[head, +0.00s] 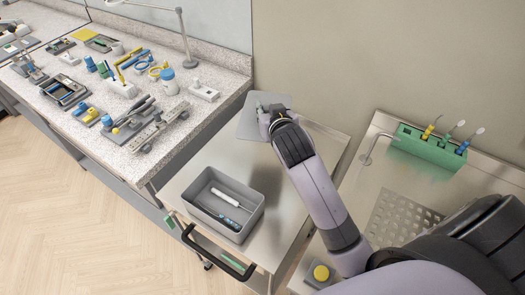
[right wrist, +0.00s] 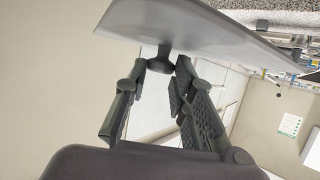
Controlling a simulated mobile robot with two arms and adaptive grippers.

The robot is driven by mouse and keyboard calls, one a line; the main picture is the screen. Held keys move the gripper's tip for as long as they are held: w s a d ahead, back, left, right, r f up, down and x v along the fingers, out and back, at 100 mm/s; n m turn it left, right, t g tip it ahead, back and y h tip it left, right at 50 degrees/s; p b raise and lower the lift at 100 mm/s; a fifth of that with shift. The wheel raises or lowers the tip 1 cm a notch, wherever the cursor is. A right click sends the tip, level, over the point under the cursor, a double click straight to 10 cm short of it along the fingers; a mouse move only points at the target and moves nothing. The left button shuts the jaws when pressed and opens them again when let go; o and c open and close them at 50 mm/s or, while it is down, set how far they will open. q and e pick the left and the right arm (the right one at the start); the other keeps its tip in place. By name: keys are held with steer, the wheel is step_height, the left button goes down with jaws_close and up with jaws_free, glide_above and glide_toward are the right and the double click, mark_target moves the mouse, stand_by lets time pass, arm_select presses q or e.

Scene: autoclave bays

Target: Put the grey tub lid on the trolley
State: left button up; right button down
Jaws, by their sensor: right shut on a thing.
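The grey tub lid (head: 250,122) is a flat plate at the back end of the metal trolley (head: 325,143) in the head view. My right gripper (head: 268,112) is shut on the lid's knob. In the right wrist view the two fingers (right wrist: 162,75) close around the knob under the lid plate (right wrist: 205,28). The lid overlaps the trolley's back left corner in the head view; I cannot tell its height above the top. The open grey tub (head: 190,205) stands on the trolley's front part, with a white tool and a dark tool inside. My left gripper is not in view.
A speckled bench (head: 215,83) with many tools is on the left. A steel sink counter (head: 380,135) with a green holder (head: 425,147) of brushes is on the right. The trolley's black handle (head: 215,255) faces front. Bare trolley top lies between tub and lid.

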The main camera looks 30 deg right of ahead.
steer(key=f, duration=1.4)
steer(key=shift+s+a+f+p, duration=0.1)
steer(key=shift+s+f+p, duration=0.1)
steer(key=shift+s+p, duration=0.15)
step_height(320, 180, down, 3)
steer(key=shift+f, duration=0.45)
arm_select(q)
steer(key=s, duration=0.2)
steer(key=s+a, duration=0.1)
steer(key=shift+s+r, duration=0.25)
arm_select(e)
steer(key=shift+f, duration=0.1)
steer(key=c, duration=1.7)
jaws_free()
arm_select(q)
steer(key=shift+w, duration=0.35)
arm_select(e)
steer(key=o, duration=0.4)
steer(key=shift+c, duration=0.2)
